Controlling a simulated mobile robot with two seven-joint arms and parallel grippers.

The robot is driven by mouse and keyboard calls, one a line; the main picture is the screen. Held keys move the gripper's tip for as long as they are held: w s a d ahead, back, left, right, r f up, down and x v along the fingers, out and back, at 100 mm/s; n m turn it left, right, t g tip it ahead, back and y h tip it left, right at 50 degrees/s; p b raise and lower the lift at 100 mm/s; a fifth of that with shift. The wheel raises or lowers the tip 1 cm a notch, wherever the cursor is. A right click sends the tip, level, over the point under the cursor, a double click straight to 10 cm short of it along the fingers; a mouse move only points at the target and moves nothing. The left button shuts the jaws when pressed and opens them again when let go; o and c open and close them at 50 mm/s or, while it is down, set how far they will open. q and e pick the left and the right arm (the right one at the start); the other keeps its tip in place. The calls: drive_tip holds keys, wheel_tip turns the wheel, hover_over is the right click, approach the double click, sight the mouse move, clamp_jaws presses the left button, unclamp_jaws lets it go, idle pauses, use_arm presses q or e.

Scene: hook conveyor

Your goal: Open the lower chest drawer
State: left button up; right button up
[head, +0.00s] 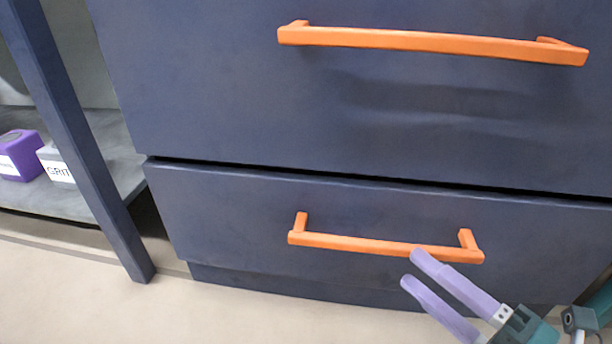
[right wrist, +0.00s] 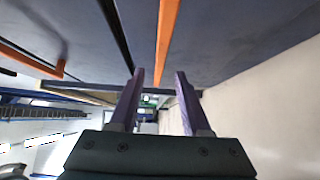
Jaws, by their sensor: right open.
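The lower chest drawer (head: 230,215) is dark blue and looks shut, flush below the upper drawer. Its orange bar handle (head: 370,244) runs across its front. My right gripper (head: 411,266) has purple fingers and is open, its tips at the right part of the lower handle in the head view. In the right wrist view, the same handle (right wrist: 166,40) runs away ahead, appearing between the fingertips (right wrist: 159,72). I cannot tell whether the fingers touch it. My left gripper is not in view.
The upper drawer (head: 230,100) carries another orange handle (head: 430,42) above. At left, a dark blue post (head: 75,140) stands before a grey shelf (head: 110,150) with a purple box (head: 20,155) and a white box labelled GRIT (head: 57,168). The pale floor (head: 200,315) in front is clear.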

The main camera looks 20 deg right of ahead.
sight(389, 253)
drive_tip(key=b+x, duration=0.2)
drive_tip(key=x, duration=0.4)
drive_tip(key=shift+w+a, duration=0.25)
drive_tip(key=shift+s+d, duration=0.1)
drive_tip(key=c, duration=0.4)
clamp_jaws()
idle(0.6)
